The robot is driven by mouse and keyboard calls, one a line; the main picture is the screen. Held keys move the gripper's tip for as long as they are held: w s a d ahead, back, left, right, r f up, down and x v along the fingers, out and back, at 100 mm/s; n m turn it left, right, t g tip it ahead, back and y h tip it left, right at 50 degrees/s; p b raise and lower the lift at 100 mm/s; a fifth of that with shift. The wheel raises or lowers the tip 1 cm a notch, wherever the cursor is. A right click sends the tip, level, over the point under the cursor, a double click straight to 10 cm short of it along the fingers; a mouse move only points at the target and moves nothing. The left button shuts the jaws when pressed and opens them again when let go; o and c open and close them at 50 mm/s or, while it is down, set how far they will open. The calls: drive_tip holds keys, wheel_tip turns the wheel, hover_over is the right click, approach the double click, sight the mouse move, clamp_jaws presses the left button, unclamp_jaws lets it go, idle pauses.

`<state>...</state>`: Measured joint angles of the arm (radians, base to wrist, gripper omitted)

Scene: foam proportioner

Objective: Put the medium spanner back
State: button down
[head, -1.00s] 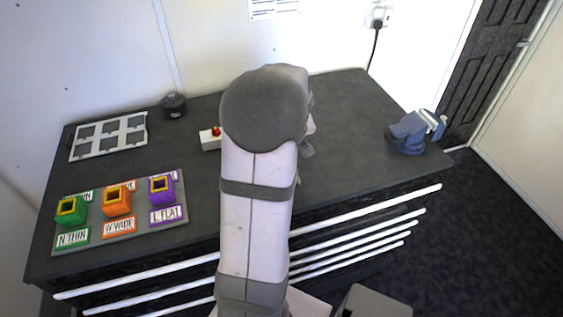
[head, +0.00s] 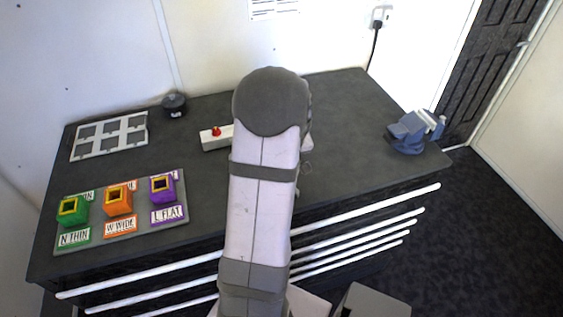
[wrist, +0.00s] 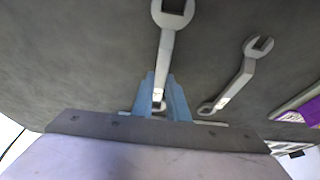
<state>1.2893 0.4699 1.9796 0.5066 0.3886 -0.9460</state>
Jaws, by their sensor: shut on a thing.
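In the wrist view my gripper (wrist: 168,95) has its blue fingers shut on a grey open-ended spanner (wrist: 167,45), which I take for the medium spanner. Its open jaw points away from the gripper, and its lower end sits between the fingers. A second grey spanner (wrist: 238,80) lies to the right, apart from the fingers. I cannot tell how far the held spanner is from the dark worktop (wrist: 80,60). In the head view my arm hides the gripper and the held spanner.
A board with green (head: 73,211), orange (head: 118,201) and purple (head: 163,188) holders lies at the front left. A white frame (head: 110,136), a dark round pot (head: 174,105), a red-button box (head: 216,138) and a blue vise (head: 410,132) stand around.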

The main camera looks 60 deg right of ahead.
drive_tip(key=shift+f, duration=0.2)
drive_tip(key=c, duration=1.7)
unclamp_jaws()
drive_tip(key=shift+c, duration=0.2)
drive_tip(key=shift+r, duration=0.1)
drive_tip(key=shift+r, duration=0.1)
drive_tip(key=shift+s+r, duration=0.15)
drive_tip(key=shift+r, duration=0.4)
drive_tip(key=b+v, duration=0.1)
drive_tip(key=v, duration=1)
drive_tip(key=shift+a+b, duration=0.15)
drive_tip(key=shift+b, duration=0.25)
drive_tip(key=shift+f, duration=0.1)
